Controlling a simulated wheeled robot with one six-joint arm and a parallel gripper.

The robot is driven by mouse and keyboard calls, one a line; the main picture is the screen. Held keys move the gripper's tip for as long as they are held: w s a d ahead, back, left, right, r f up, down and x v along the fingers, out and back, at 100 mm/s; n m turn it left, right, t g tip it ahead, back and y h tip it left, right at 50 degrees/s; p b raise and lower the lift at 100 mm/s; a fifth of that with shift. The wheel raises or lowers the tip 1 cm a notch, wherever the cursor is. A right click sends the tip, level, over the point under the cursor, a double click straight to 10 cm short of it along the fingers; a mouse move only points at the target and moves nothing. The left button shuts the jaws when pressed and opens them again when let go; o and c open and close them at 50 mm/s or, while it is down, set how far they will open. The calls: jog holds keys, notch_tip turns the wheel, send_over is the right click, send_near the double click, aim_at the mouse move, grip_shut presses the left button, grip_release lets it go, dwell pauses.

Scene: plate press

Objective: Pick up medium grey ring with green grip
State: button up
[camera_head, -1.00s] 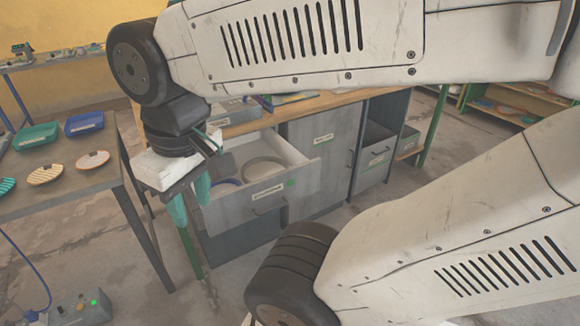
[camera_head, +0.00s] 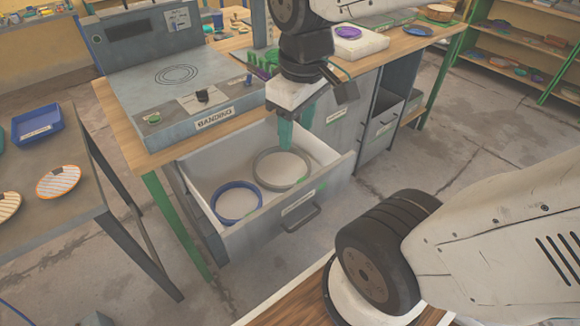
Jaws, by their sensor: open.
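The medium grey ring (camera_head: 258,178) lies flat in the open drawer (camera_head: 276,219), towards its right side. A small green patch at its right front edge may be its grip. A blue ring (camera_head: 218,208) lies in the same drawer, to the left and nearer the front. My gripper (camera_head: 287,140) points down above the back part of the grey ring, with its teal fingers over or close to the ring's far edge. The jaws are open and nothing shows between them. The fingers hide part of the far rim; I cannot tell whether they touch it.
A grey machine labelled BANDING (camera_head: 170,85) stands on the workbench behind the drawer. A side table (camera_head: 85,190) at left holds orange-rimmed plates and a blue tray (camera_head: 36,124). The floor between is clear.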

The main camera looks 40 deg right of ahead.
jog(key=w+d+f+n, duration=0.3)
jog(key=w+f, duration=0.2)
jog(key=w, duration=0.1)
jog(key=n+g, duration=0.1)
jog(key=n, duration=0.9)
send_over(301, 180)
jog(key=a, duration=0.2)
notch_tip(301, 180, down, 18)
jog(key=f, duration=0.2)
jog(key=d+f+n, duration=0.1)
jog(key=f, duration=0.2)
jog(key=w+d+f+n, duration=0.1)
jog(key=f, duration=0.2)
jog(key=shift+f, duration=0.1)
jog(key=f, duration=0.5)
jog(key=shift+s+d+f, duration=0.1)
jog(key=shift+d+f, duration=0.2)
grip_shut()
